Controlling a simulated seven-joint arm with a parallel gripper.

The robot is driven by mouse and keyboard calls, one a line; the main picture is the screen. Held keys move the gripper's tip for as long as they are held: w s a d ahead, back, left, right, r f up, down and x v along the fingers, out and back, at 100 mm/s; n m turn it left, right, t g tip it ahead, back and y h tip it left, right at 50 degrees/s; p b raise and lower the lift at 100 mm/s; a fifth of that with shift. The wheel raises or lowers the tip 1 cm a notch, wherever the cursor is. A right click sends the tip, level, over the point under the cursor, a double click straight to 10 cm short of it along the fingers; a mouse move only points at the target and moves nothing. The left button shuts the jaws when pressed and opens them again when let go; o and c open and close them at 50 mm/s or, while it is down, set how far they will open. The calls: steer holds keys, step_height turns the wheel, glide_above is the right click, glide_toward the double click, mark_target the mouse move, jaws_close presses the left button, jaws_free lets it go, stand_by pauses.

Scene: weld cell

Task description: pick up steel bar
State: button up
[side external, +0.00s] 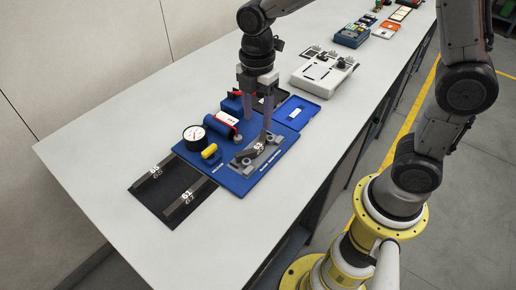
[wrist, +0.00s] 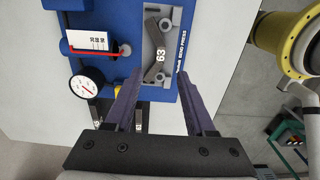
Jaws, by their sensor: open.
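A dark steel bar marked 63 (side external: 260,146) lies in the grey fixture (side external: 245,163) on the blue bench press. In the wrist view this bar (wrist: 155,68) looks bent and sits ahead of the fingertips, roughly centred between them. My gripper (side external: 258,118) is open and empty, pointing down over the press; it also shows in the wrist view (wrist: 160,77), with one finger on each side. Contact with the bar cannot be told. Two more dark bars, one marked 61 (side external: 184,204) and another (side external: 150,179), lie on a black mat (side external: 168,220) left of the press.
A blue tray (side external: 297,112) and a white device (side external: 322,75) stand behind. The white tabletop (side external: 112,143) is clear at left.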

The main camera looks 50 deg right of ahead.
mark_target(258, 146)
step_height(258, 146, down, 9)
steer(key=shift+f, duration=0.2)
jaws_close()
stand_by(0.5)
steer(key=shift+r, duration=0.1)
stand_by(1.1)
